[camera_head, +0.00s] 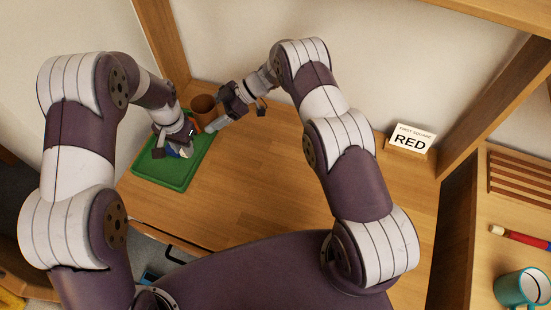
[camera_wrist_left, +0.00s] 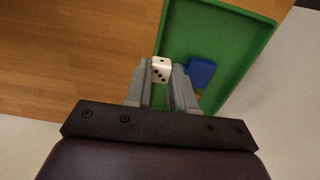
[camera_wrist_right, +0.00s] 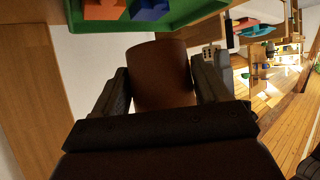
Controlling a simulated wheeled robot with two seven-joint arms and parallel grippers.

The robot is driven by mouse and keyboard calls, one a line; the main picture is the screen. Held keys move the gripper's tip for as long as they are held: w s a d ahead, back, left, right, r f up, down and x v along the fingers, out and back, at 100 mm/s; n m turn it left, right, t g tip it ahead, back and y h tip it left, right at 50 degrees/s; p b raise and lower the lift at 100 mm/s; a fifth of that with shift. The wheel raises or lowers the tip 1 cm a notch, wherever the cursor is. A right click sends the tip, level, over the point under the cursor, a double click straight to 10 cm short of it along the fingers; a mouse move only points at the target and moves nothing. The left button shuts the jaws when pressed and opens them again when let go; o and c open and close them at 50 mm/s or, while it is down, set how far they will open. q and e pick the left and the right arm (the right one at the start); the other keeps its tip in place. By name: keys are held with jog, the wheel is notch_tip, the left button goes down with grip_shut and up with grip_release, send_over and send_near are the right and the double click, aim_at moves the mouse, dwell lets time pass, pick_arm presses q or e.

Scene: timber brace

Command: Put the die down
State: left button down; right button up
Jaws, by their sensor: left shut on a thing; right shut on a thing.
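The white die (camera_wrist_left: 161,70) with black pips is between the fingertips of my left gripper (camera_wrist_left: 160,82), which is shut on it. My right gripper (camera_wrist_right: 162,75) is shut on a brown cup (camera_wrist_right: 161,82). In the head view the cup (camera_head: 203,104) is behind the tray, and my right gripper (camera_head: 213,123) reaches toward it.
A blue block (camera_wrist_left: 202,72) and an orange block (camera_wrist_right: 103,9) are in the tray. A card reading "FIRST SQUARE RED" (camera_head: 411,140) stands at the back right. The middle of the wooden table (camera_head: 265,175) is clear. A teal mug (camera_head: 522,288) and a red marker (camera_head: 515,236) are on the right-hand surface.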

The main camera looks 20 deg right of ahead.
pick_arm(q)
jog(key=s+d+m, duration=0.3)
jog(key=s+d, duration=0.2)
jog(key=d, duration=0.8)
jog(key=n, duration=0.2)
send_over(270, 182)
jog(key=shift+n, duration=0.3)
notch_tip(270, 182, down, 10)
jog(key=shift+f, duration=0.1)
jog(key=shift+s+a+f, duration=0.1)
jog(key=shift+f, duration=0.05)
jog(key=c, duration=1)
grip_release()
jog(key=shift+o, duration=0.2)
